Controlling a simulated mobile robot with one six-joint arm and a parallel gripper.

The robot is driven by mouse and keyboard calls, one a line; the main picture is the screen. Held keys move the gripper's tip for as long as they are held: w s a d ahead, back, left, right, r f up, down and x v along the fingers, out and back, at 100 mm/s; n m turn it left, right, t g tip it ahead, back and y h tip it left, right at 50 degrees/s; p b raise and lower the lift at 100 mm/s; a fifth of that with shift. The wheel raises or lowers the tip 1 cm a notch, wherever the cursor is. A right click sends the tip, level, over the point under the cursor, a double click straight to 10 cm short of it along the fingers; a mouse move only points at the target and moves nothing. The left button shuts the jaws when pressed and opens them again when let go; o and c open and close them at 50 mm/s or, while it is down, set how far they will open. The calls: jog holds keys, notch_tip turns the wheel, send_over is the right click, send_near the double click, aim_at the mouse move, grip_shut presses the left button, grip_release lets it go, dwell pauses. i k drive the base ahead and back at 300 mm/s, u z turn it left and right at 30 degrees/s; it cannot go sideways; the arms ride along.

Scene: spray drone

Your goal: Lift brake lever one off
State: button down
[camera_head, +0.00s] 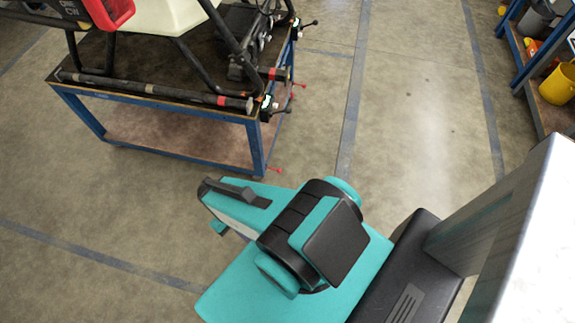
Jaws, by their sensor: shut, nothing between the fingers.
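A spray drone (175,15) with a white tank and dark legs stands on a blue-framed trolley (160,98) at the upper left. Small red levers show at the trolley's right side, one near the top edge (300,85) and one low by the near right leg (274,170). Black knobbed levers (309,23) stick out at the far right corner. I cannot tell which of these is brake lever one. My teal and black arm parts fill the lower middle, apart from the trolley. My gripper cannot be made out.
Open concrete floor (420,110) with grey-blue painted lines lies right of the trolley and in front of it. A blue shelf (520,50) with a yellow bucket (559,84) stands at the upper right. My grey column blocks the lower right.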

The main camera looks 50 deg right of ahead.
aim_at(279, 171)
jog(key=u, duration=0.65)
jog(key=k, duration=0.15)
jog(key=z, duration=2.1)
jog(key=k, duration=0.9)
jog(key=u, duration=0.2)
jog(key=i, duration=0.7)
